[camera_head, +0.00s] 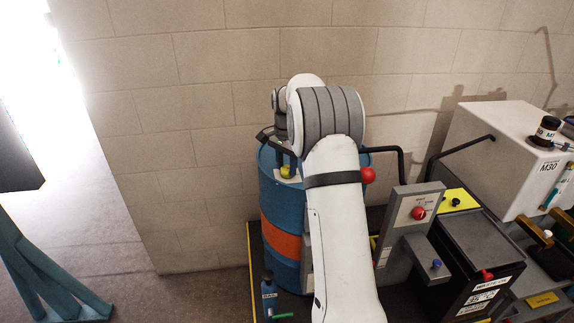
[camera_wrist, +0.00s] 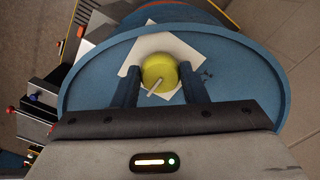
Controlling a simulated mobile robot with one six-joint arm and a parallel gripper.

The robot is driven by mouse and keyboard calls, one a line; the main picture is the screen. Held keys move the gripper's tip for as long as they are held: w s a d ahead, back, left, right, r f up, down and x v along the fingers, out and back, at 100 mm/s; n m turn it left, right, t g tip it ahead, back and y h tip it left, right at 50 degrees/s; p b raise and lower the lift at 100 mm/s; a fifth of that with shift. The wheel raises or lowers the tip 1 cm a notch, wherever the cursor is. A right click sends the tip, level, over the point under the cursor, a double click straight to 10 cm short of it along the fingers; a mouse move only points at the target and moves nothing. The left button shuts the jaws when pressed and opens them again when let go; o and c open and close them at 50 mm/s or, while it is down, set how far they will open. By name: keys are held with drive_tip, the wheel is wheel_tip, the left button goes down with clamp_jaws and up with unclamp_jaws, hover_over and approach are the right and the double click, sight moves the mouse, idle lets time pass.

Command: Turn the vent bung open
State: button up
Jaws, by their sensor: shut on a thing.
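The vent bung is a round yellow knob (camera_wrist: 160,71) with a small pale lever, on a white square on the blue drum's lid. In the wrist view my gripper (camera_wrist: 160,84) has its two dark fingers on either side of the bung, shut on it. The lever points down and to the left there. In the head view the bung (camera_head: 286,171) shows as a small yellow spot at the drum's top, with my gripper above it. The blue drum (camera_head: 270,205) has an orange band and stands upright; my arm hides its right part.
A grey box with a red button (camera_head: 418,213) stands right of the drum, and a white tank marked M30 (camera_head: 500,150) is farther right. A black pipe with a red ball (camera_head: 368,175) is close to my arm. A block wall is behind the drum.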

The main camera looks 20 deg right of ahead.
sight(287, 168)
idle(0.4)
drive_tip(key=o, duration=1)
wheel_tip(287, 168, up, 7)
drive_tip(key=shift+r+b, duration=0.2)
drive_tip(key=shift+b, duration=0.3)
drive_tip(key=shift+r, duration=0.25)
